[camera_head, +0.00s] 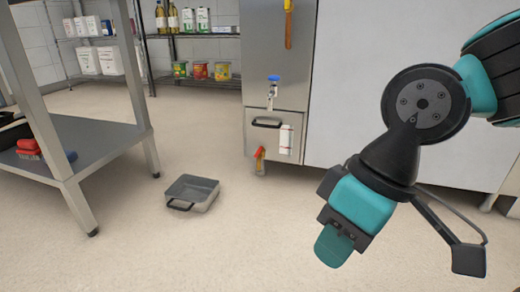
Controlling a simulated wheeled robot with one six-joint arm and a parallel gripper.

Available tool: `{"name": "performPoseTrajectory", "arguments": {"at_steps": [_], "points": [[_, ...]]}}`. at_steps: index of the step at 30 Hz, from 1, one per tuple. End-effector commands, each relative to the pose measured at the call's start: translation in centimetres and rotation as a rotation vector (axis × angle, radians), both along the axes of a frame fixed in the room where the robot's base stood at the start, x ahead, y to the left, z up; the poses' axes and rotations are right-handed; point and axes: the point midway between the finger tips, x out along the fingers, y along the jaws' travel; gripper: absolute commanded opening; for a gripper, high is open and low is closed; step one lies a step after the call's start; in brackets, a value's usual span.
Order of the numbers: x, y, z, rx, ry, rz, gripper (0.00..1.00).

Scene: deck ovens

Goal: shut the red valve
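A small red-orange handle (261,153), which looks like the red valve, sits low on the front of the steel cabinet (257,104), near the floor. It stands roughly upright and its finer shape is too small to tell. A tap with a blue handle (274,78) is higher on the same front. My gripper (334,246) hangs in front of the cabinet, to the right of and nearer than the red handle, well apart from it. Its teal end points down, and I cannot see a gap between the fingers.
A steel table (105,135) stands at the left. A white bottle-like item (285,139) is on the cabinet front. Shelves (190,84) stand behind. Floor between is clear.

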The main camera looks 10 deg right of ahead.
Motion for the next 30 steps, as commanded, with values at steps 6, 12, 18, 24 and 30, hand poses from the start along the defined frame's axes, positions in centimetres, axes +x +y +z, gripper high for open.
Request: {"name": "performPoseTrajectory", "arguments": {"at_steps": [6, 12, 18, 24, 30], "points": [[0.0, 0.0, 5.1, 0.000, 0.000, 0.000, 0.00], [0.0, 0.0, 13.0, 0.001, -0.001, 0.000, 0.00], [0.0, 0.0, 21.6, 0.001, -0.001, 0.000, 0.00], [0.0, 0.0, 28.4, 0.001, -0.001, 0.000, 0.00], [0.0, 0.0, 30.1, 0.000, 0.000, 0.000, 0.00]]}}
